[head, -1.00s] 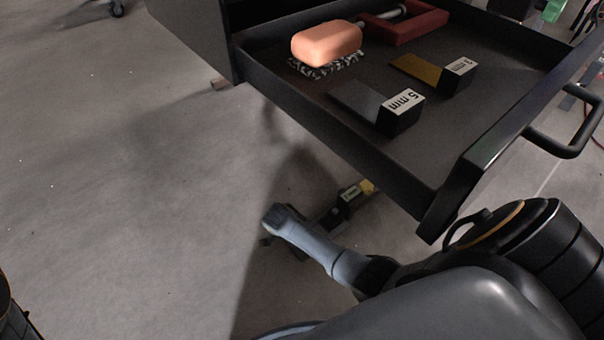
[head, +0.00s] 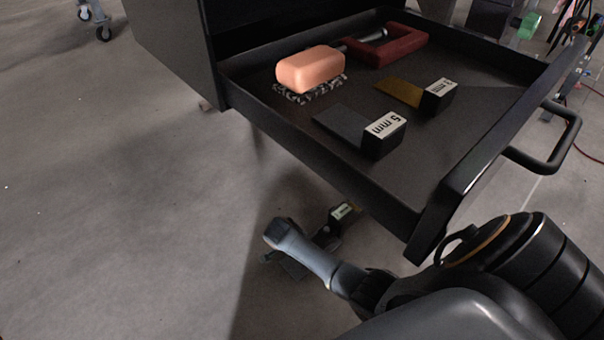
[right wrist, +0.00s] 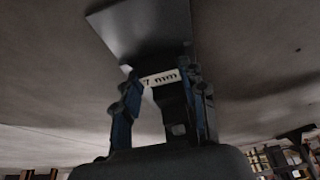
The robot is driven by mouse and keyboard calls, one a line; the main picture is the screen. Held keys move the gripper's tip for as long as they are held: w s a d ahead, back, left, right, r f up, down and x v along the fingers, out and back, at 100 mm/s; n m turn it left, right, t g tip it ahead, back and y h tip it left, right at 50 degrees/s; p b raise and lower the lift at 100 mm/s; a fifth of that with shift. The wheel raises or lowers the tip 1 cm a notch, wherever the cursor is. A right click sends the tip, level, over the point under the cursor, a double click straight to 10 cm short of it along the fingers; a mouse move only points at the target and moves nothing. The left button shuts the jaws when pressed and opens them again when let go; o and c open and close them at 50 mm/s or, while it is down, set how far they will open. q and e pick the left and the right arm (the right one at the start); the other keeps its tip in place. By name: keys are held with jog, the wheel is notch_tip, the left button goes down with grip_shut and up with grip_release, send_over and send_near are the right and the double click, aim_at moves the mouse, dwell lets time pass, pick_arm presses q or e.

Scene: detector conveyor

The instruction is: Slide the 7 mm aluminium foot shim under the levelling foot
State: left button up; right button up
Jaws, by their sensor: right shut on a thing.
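In the right wrist view my right gripper (right wrist: 162,90) is shut on the 7 mm shim (right wrist: 143,27). Its label reads "7 mm" between the fingers, and its flat grey plate extends away from the gripper. I cannot make out the levelling foot in either view. My left gripper is not in view.
The open drawer (head: 300,148) holds a 5 mm shim (head: 377,138), another shim with a yellow plate (head: 400,92), an orange block (head: 310,70) and a red frame (head: 402,50).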

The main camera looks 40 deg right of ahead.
jog(key=shift+w+d+r, duration=0.1)
jog(key=shift+w+d, duration=0.05)
jog(key=shift+d, duration=1.2)
jog(key=o, duration=1.4)
jog(key=shift+a+r, duration=0.1)
jog(key=shift+a, duration=0.05)
jog(key=v, duration=1.1)
jog(key=shift+r, duration=0.35)
